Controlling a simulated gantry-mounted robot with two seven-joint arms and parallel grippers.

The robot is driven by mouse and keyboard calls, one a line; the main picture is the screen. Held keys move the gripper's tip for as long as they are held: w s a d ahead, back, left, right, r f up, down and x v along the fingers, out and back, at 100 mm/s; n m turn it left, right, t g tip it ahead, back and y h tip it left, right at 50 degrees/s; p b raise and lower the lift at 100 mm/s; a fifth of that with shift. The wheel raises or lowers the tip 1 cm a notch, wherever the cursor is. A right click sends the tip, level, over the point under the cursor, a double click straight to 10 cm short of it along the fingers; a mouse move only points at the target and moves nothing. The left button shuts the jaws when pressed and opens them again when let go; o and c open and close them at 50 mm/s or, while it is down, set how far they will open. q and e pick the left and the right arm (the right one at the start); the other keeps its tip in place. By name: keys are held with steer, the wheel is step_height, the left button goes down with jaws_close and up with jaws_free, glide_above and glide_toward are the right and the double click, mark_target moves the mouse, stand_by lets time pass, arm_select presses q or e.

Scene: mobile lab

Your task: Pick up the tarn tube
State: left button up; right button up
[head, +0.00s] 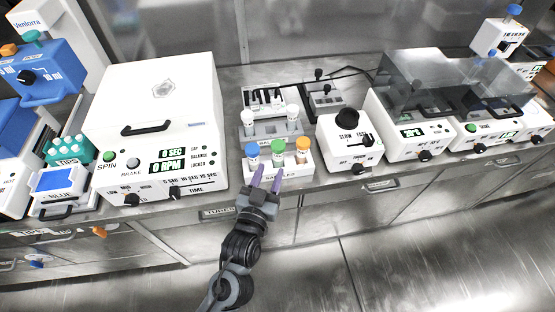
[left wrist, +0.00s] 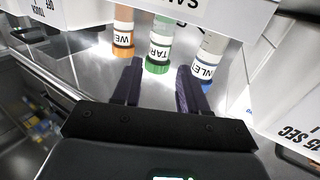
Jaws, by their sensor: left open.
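The tarn tube (head: 279,157) has a green cap and stands upright in the middle of the front white sample rack (head: 290,180). In the left wrist view the picture is inverted, and the tarn tube (left wrist: 160,45) shows part of its label, "TAR". My left gripper (head: 267,172) is open and empty, in front of the rack. In the left wrist view its fingertips (left wrist: 159,68) lie to either side of the green cap; whether they reach around it I cannot tell. My right gripper is not in view.
A blue-capped tube (head: 252,153) and an orange-capped tube (head: 302,150) stand close on either side of the tarn tube. White-capped tubes (head: 292,114) stand behind. A centrifuge (head: 155,100) is on the left, and a dial device (head: 346,140) on the right.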

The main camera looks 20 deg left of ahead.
mark_target(276, 156)
arm_select(q)
steer(key=shift+w+a+p, duration=0.15)
steer(key=shift+w+p, duration=0.15)
steer(key=shift+w, duration=1.75)
steer(key=shift+w+a+p, duration=0.15)
steer(key=shift+w+p, duration=0.1)
steer(key=shift+w, duration=1.75)
steer(key=c, duration=0.7)
